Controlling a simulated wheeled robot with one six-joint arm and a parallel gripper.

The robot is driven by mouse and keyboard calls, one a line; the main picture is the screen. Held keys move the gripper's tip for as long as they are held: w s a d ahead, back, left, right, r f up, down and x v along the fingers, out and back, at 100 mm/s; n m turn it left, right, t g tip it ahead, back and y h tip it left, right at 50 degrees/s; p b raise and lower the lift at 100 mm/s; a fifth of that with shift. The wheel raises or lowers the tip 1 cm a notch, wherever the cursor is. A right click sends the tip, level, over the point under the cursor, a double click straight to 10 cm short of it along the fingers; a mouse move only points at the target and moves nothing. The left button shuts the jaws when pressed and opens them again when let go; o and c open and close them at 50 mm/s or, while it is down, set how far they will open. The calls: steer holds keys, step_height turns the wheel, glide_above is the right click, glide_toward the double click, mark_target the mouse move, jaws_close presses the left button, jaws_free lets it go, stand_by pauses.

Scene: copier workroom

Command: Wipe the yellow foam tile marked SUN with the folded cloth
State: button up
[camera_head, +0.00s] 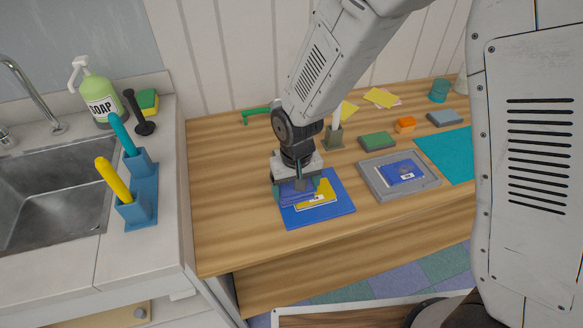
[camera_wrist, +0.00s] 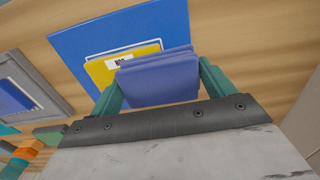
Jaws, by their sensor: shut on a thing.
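My gripper (camera_head: 297,190) is shut on the folded cloth (camera_wrist: 158,78), a blue-violet pad between teal fingers. The yellow foam tile (camera_head: 325,192) lies flat on a blue board (camera_head: 322,216) on the wooden table. The tile has a white label with small dark marks that I cannot read. In the wrist view the cloth hides part of the yellow tile (camera_wrist: 100,71), and its label shows just past the cloth's edge. The cloth is over or beside the tile's left part in the head view. I cannot tell whether they touch.
A grey tray (camera_head: 374,184) with a blue tile stands right of the board. Behind are a green block (camera_head: 378,141), an orange block (camera_head: 405,125) and a grey-blue block (camera_head: 445,118). A teal mat (camera_head: 447,153) lies at right. The table left of the board is clear.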

step_height(320, 180, up, 2)
steer(key=shift+d+r, duration=0.15)
steer(key=shift+r, duration=2.8)
